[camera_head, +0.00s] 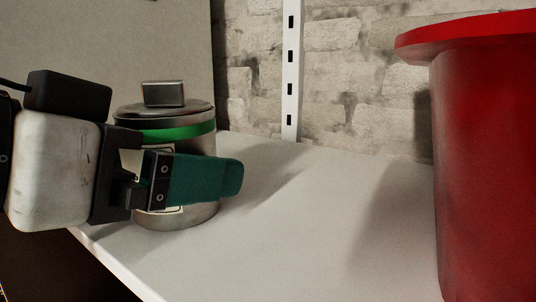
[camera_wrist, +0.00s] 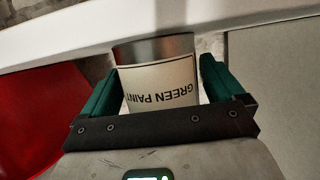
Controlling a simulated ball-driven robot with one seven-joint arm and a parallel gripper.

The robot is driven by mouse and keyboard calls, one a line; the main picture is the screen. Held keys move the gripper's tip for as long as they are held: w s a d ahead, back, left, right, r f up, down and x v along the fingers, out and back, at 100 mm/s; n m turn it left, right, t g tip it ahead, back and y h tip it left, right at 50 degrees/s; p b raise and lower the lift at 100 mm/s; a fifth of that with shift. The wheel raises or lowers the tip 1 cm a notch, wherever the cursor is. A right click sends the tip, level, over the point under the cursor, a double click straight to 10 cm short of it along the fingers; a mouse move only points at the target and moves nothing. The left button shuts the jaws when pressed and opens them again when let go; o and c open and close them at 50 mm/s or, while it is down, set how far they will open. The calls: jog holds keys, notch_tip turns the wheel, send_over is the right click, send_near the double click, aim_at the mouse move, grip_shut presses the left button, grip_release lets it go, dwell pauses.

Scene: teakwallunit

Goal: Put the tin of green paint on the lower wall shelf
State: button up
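The tin of green paint (camera_head: 185,143) is a metal can with a green band, a lid and a block-shaped knob. It stands upright at the left part of a white shelf board (camera_head: 290,235), its base appearing to rest on it. My gripper (camera_head: 195,178) reaches in from the left, one green finger in front of the tin and the other hidden behind it. In the wrist view the tin (camera_wrist: 162,85) is between both fingers, its "GREEN PAINT" label upside down. A narrow gap seems to show beside the right finger; firm contact cannot be told.
A large red container (camera_head: 488,165) with a wide rim stands at the right. A brick wall (camera_head: 355,75) with a white slotted rail (camera_head: 291,70) is behind the shelf. The board between tin and container is clear. Its front edge runs along the lower left.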

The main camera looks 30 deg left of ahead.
jog(key=shift+o, duration=0.3)
jog(key=shift+r, duration=0.25)
jog(key=shift+s, duration=0.35)
jog(key=d+b+v, duration=0.1)
jog(key=b+v, duration=0.2)
jog(key=v, duration=0.8)
jog(key=shift+a+b, duration=0.4)
jog(key=shift+a, duration=0.1)
jog(key=shift+s+r, duration=0.1)
jog(key=shift+s, duration=0.05)
